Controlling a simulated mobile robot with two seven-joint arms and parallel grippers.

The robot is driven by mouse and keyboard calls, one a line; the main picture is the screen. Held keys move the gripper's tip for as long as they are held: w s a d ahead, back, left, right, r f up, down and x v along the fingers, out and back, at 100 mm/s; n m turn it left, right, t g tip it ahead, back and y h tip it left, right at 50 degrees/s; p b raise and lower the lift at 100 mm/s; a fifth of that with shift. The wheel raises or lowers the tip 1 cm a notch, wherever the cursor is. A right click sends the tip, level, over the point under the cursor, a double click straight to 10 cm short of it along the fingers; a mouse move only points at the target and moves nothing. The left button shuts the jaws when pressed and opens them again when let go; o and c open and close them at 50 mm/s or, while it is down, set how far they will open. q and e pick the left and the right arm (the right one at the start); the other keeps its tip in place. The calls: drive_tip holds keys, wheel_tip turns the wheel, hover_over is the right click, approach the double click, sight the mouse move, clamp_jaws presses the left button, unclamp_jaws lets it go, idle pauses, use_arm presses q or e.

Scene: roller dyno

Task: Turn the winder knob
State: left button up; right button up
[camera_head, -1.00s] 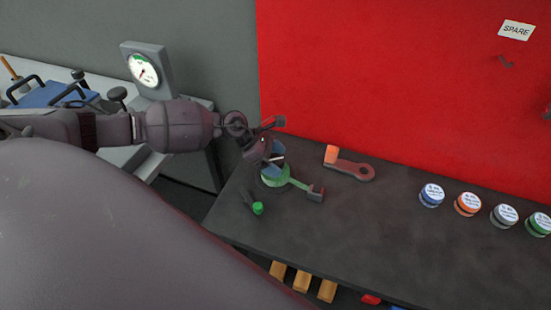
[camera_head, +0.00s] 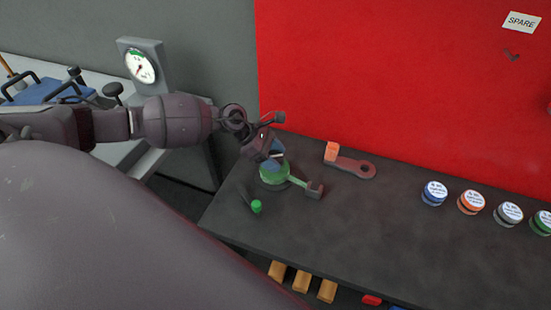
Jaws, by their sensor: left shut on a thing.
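The winder is a round green body (camera_head: 274,174) on the dark bench, with a short green arm (camera_head: 299,182) ending in a grey block (camera_head: 315,189) to its right. My left gripper (camera_head: 274,156) points down over the top of the round body. It is shut on the winder's top part, which I take to be the knob. The fingers and a blue piece at the gripper hide most of that grip. My right gripper is not in view.
An orange-ended lever (camera_head: 349,162) lies behind the winder near the red wall (camera_head: 400,80). A small green-capped item (camera_head: 256,206) stands in front. Several labelled tins (camera_head: 434,193) stand at the right. A gauge (camera_head: 141,66) stands at the left. The bench's middle is clear.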

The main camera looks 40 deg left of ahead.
use_arm(q)
drive_tip(key=m+g+b, duration=0.1)
drive_tip(key=b, duration=0.1)
drive_tip(key=m+b, duration=0.1)
drive_tip(key=shift+f+g+b, duration=0.4)
drive_tip(key=shift+m+g+h+b, duration=0.3)
drive_tip(key=shift+m+b, duration=0.05)
drive_tip(key=shift+m, duration=0.05)
drive_tip(key=shift+r+m+g+b, duration=0.15)
drive_tip(key=shift+m+g+b, duration=0.45)
drive_tip(key=shift+m+b, duration=0.3)
drive_tip(key=shift+r+m+g+b, duration=0.2)
drive_tip(key=shift+m+g+b, duration=0.1)
drive_tip(key=shift+m+b, duration=0.15)
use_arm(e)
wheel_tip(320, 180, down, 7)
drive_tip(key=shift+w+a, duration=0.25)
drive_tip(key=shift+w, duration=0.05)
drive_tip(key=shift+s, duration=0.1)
use_arm(q)
drive_tip(key=o, duration=0.9)
drive_tip(key=shift+c, duration=0.2)
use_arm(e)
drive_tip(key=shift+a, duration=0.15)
use_arm(q)
drive_tip(key=shift+r, duration=0.15)
